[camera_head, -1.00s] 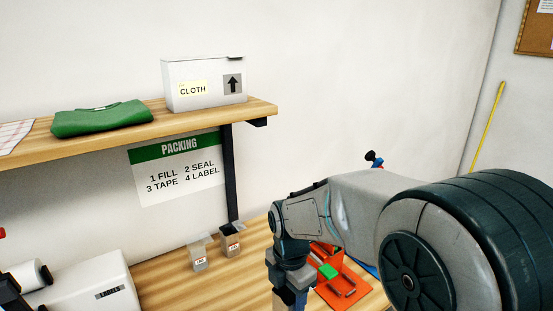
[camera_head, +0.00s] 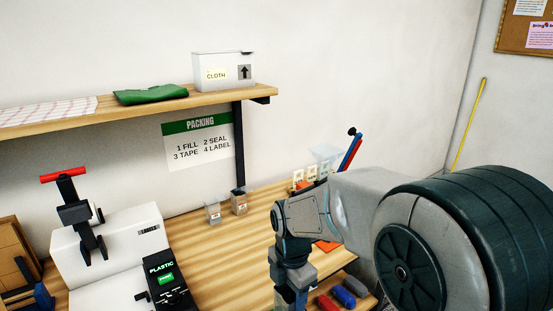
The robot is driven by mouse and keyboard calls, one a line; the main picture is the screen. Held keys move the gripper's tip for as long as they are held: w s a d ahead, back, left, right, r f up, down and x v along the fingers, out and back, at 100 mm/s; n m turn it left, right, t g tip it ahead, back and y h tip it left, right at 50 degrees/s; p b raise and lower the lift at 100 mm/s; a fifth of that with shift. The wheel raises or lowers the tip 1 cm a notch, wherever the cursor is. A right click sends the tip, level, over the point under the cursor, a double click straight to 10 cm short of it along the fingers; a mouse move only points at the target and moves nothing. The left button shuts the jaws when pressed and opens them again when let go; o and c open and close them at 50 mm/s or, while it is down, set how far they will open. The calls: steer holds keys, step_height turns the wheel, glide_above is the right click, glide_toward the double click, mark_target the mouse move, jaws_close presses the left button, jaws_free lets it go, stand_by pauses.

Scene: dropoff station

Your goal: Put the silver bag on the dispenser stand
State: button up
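No silver bag can be made out in the head view. No part is clearly a dispenser stand; a white machine (camera_head: 75,245) with a black stand-like fixture and red handle (camera_head: 72,205) sits at the left of the bench, and I cannot tell if it is the one named. My arm reaches in from the right, its wrist pointing down over the bench. My gripper is below the lower picture edge or hidden, so its fingers do not show.
The wooden bench (camera_head: 215,255) has clear room in its middle. A shelf (camera_head: 115,112) above holds a green cloth (camera_head: 150,94) and a white box (camera_head: 223,72). Red, blue and grey items (camera_head: 343,297) lie at lower right.

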steer(key=shift+w+d+f+m, duration=0.25)
steer(key=shift+w+f+m, duration=0.6)
steer(key=shift+w, duration=0.2)
steer(key=shift+w+d+f+m, duration=0.2)
steer(key=shift+f+m, duration=0.1)
steer(key=shift+m, duration=0.25)
steer(key=w+d+f+m, duration=0.2)
steer(key=d+f+m, duration=0.3)
steer(key=m, duration=0.6)
steer(key=w+d+f+m, duration=0.3)
steer(key=d+f+m, duration=0.3)
steer(key=f+m, duration=0.4)
steer(key=shift+w+f+m, duration=0.2)
steer(key=shift+w+m, duration=0.1)
steer(key=shift+m, duration=0.2)
